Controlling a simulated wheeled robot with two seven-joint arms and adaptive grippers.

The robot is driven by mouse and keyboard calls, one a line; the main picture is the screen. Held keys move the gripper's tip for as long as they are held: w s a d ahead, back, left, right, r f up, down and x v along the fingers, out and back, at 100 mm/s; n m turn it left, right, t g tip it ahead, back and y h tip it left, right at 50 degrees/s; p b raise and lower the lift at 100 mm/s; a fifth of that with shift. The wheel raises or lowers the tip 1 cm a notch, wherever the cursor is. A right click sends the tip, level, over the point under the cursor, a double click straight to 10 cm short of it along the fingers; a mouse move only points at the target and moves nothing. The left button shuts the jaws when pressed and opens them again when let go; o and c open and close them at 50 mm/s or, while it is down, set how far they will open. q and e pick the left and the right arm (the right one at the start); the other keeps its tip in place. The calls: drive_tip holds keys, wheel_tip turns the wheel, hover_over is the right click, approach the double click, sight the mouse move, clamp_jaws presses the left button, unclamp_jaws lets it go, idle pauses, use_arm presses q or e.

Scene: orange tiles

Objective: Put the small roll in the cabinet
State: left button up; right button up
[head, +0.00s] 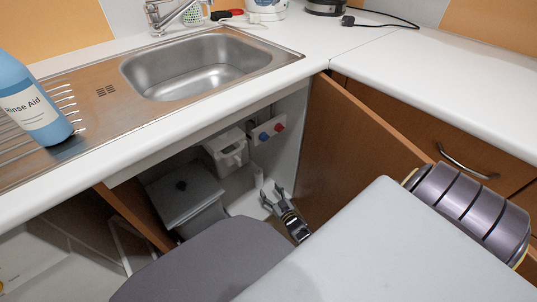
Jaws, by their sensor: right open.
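The cabinet under the sink stands open, with its wooden door (345,150) swung out to the right. My right gripper (272,198) reaches into the cabinet opening near its right side, low down; it is open. A small pale upright piece (258,181) shows just beyond the fingertips; it may be the small roll, but it is too small to tell. I cannot tell whether the gripper touches it. My left gripper is not in view.
A blue Rinse Aid bottle (32,105) stands beside the sink (195,68). The right countertop (440,70) is mostly clear.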

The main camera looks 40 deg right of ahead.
drive_tip(key=shift+s+d, duration=0.1)
idle(0.7)
drive_tip(key=s+a+r+n+g+y, duration=0.1)
drive_tip(key=s+a+r+g+y, duration=0.1)
drive_tip(key=s+a, duration=0.4)
drive_tip(key=s+a+r+n+g+y, duration=0.1)
drive_tip(key=s+a+r+g, duration=0.4)
drive_tip(key=a, duration=0.6)
drive_tip(key=s+a+r+n+g+y, duration=0.1)
drive_tip(key=s+a+r+g+y, duration=0.2)
drive_tip(key=s+a, duration=0.4)
wheel_tip(320, 180, up, 3)
drive_tip(key=a+g, duration=0.1)
drive_tip(key=a, duration=0.1)
drive_tip(key=shift+s+a+y, duration=0.2)
drive_tip(key=shift+a+y, duration=0.1)
